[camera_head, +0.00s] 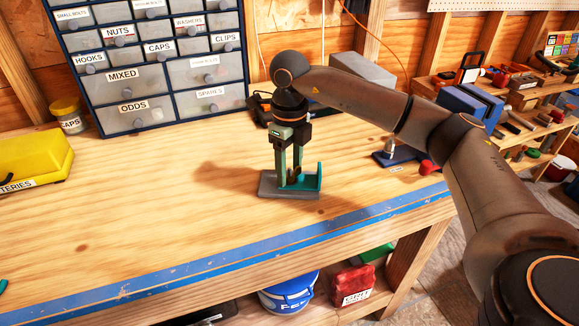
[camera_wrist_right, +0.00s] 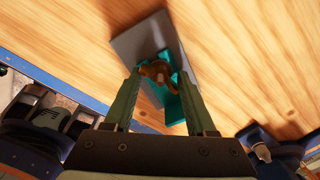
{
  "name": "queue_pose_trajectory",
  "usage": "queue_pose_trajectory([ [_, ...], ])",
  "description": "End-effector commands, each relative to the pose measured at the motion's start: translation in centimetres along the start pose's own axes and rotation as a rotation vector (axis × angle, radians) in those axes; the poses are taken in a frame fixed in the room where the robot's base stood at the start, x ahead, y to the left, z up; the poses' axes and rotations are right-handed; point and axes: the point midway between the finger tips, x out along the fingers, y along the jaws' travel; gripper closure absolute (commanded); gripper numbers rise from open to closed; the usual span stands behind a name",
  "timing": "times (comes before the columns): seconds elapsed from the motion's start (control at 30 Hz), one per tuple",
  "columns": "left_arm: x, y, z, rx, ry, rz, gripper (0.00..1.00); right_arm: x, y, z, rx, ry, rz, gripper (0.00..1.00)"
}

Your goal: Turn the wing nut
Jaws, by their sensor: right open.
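A brass-brown wing nut (camera_wrist_right: 156,72) sits on an upright post in the right wrist view, beside a teal bracket (camera_wrist_right: 180,98) on a grey base plate (camera_wrist_right: 142,44). In the head view the teal bracket (camera_head: 317,177) and grey base (camera_head: 275,189) rest on the workbench, and the wing nut is hidden behind my fingers. My right gripper (camera_head: 290,180) points down over the base, its green fingers apart. In the wrist view its fingertips (camera_wrist_right: 160,76) lie on either side of the wing nut; I cannot tell whether they touch it. My left gripper is not in view.
A labelled drawer cabinet (camera_head: 155,62) stands at the back left, with a capped jar (camera_head: 69,117) and yellow bin (camera_head: 35,160) nearby. A dark blue fixture (camera_head: 395,158) with a red knob sits right of the base. The bench (camera_head: 150,210) is clear left of it.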

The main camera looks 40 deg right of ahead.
Motion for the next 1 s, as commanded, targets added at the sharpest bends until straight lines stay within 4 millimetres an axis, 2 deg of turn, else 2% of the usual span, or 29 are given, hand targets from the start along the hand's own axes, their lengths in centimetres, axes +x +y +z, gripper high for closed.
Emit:
queue_pose_trajectory([
  [0.17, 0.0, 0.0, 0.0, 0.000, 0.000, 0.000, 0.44, -1.1, 0.0, 0.1, 0.000, -0.003, 0.001, 0.44],
  [0.27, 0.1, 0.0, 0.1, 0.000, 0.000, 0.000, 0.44, -2.9, 0.0, 0.1, 0.000, -0.005, 0.000, 0.44],
  [0.5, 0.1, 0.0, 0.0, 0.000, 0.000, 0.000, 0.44, -8.4, 0.0, 0.1, 0.000, -0.006, -0.001, 0.44],
  [0.67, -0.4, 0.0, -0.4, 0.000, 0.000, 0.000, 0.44, -11.3, 0.0, 0.0, 0.000, -0.003, -0.002, 0.44],
  [0.8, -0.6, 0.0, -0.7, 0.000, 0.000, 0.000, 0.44, -12.3, 0.0, 0.0, 0.000, -0.001, -0.001, 0.44],
  [1.0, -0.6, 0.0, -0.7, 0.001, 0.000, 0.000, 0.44, -12.6, 0.0, 0.0, 0.000, 0.000, 0.000, 0.44],
])
